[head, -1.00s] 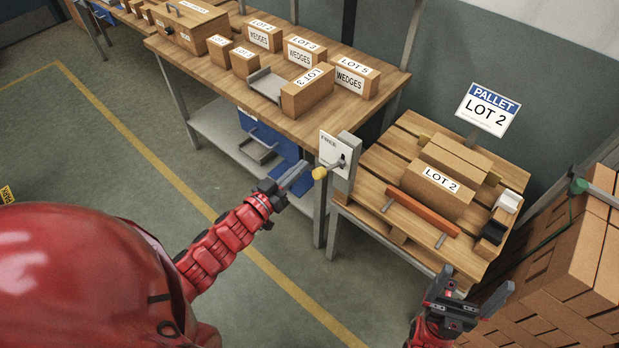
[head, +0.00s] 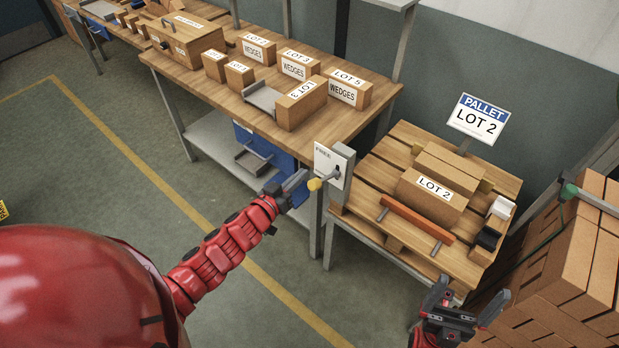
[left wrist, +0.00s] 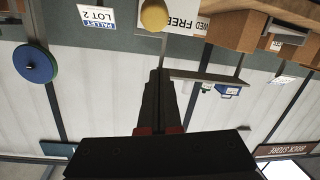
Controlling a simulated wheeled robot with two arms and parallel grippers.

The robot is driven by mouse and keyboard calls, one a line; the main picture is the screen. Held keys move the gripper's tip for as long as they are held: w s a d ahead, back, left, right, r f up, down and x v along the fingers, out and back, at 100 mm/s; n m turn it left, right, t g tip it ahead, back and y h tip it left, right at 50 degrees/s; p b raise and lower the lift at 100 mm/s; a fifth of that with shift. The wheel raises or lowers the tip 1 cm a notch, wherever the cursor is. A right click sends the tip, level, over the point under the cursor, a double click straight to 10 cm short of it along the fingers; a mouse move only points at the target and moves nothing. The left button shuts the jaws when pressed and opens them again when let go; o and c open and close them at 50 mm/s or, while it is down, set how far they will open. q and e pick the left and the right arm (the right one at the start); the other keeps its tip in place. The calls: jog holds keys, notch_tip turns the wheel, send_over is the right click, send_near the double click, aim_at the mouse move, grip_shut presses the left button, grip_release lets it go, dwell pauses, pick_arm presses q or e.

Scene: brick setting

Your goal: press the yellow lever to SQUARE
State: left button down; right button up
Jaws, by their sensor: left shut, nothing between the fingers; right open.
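The yellow lever knob (head: 315,184) sticks out from a white switch plate (head: 333,163) on the post between the bench and the pallet table. The plate's upper text reads FREE in the head view; its lower part is partly hidden by the lever. My left gripper (head: 300,178) is shut and empty, its tips just left of the knob; whether they touch cannot be told. In the left wrist view the knob (left wrist: 154,15) is at the top edge, beyond the shut fingers (left wrist: 158,85). My right gripper (head: 466,300) is open and empty in front of the pallet.
The bench (head: 215,100) carries several labelled boxes and a metal tray (head: 262,99). A LOT 2 block (head: 432,195) and an orange-handled tool (head: 417,219) rest on the pallet (head: 375,180). Stacked bricks (head: 570,260) stand at the right. The floor in front is clear.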

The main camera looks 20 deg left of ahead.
aim_at(309, 185)
pick_arm(q)
jog(key=p+x, duration=0.1)
jog(key=x, duration=0.4)
jog(key=shift+w+d, duration=0.15)
jog(key=shift+w, duration=0.05)
jog(key=shift+s+f+p, duration=0.3)
jog(key=shift+f+p, duration=0.05)
jog(key=shift+f, duration=0.2)
jog(key=shift+s+f+p, duration=0.3)
jog(key=shift+f, duration=0.25)
jog(key=shift+s+f, duration=0.4)
jog(key=shift+f, duration=0.1)
jog(key=shift+d+f, duration=0.15)
jog(key=shift+f, duration=0.05)
notch_tip(309, 185, down, 13)
jog(key=s+n+t+h+b, duration=0.1)
jog(key=t+b, duration=0.9)
jog(key=b, duration=1.8)
jog(key=shift+s+a+f+n+h+b, duration=0.3)
jog(key=shift+s+a+h+b, duration=0.1)
jog(key=shift+s, duration=0.1)
